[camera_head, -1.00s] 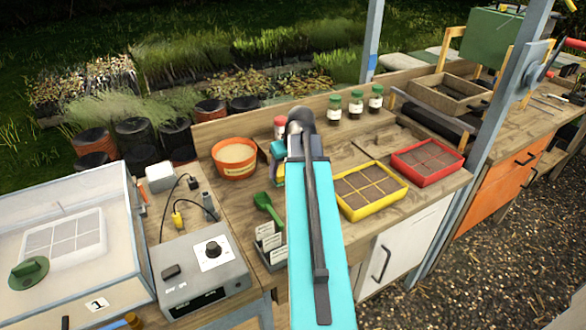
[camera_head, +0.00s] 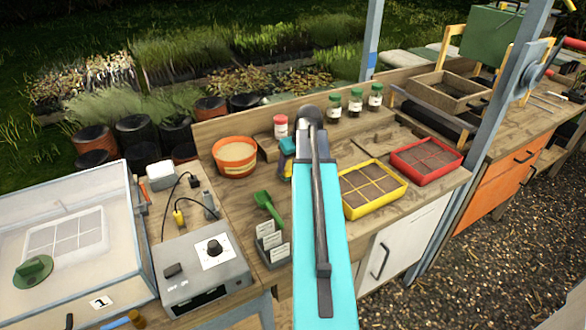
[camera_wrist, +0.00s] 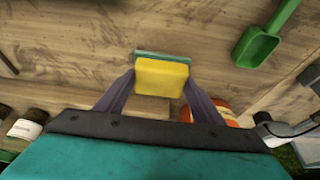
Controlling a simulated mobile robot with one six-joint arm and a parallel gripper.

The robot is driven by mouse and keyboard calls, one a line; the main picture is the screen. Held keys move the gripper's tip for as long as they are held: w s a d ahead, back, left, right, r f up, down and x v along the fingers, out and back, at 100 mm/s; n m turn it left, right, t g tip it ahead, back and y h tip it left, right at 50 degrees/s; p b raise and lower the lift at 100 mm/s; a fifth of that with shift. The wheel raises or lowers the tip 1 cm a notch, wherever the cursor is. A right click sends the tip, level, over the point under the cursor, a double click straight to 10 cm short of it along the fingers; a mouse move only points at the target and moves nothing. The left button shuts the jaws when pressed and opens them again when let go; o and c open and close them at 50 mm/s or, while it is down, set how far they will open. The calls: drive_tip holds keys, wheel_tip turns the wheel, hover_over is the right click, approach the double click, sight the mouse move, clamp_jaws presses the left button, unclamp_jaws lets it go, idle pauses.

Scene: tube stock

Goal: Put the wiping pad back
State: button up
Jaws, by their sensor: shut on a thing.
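The wiping pad, a yellow block with a green layer on its far side, shows between my gripper's fingers in the wrist view (camera_wrist: 160,78). My gripper (camera_wrist: 160,88) is shut on it, one dark finger at each side. In the head view my gripper (camera_head: 286,165) is left of my cyan arm link, above the wooden bench between the orange pot and the yellow tray. Only a small yellow part of the pad shows there. Bare wood lies beyond the pad in the wrist view; the gap between pad and bench is hard to tell.
The orange pot (camera_head: 235,157), green scoop (camera_head: 266,205) and label holder (camera_head: 272,245) stand left of my arm. A red-capped jar (camera_head: 281,127) and several green-capped jars (camera_head: 355,102) line the back. Yellow (camera_head: 372,190) and red (camera_head: 427,160) trays lie right. Some bench right of the scoop is bare.

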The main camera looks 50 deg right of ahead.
drive_tip(key=shift+f+p, duration=0.3)
drive_tip(key=shift+f, duration=0.85)
drive_tip(key=shift+f, duration=0.15)
drive_tip(key=o, duration=1.1)
drive_tip(key=shift+o, duration=0.2)
drive_tip(key=b+v, duration=0.2)
drive_tip(key=v, duration=1)
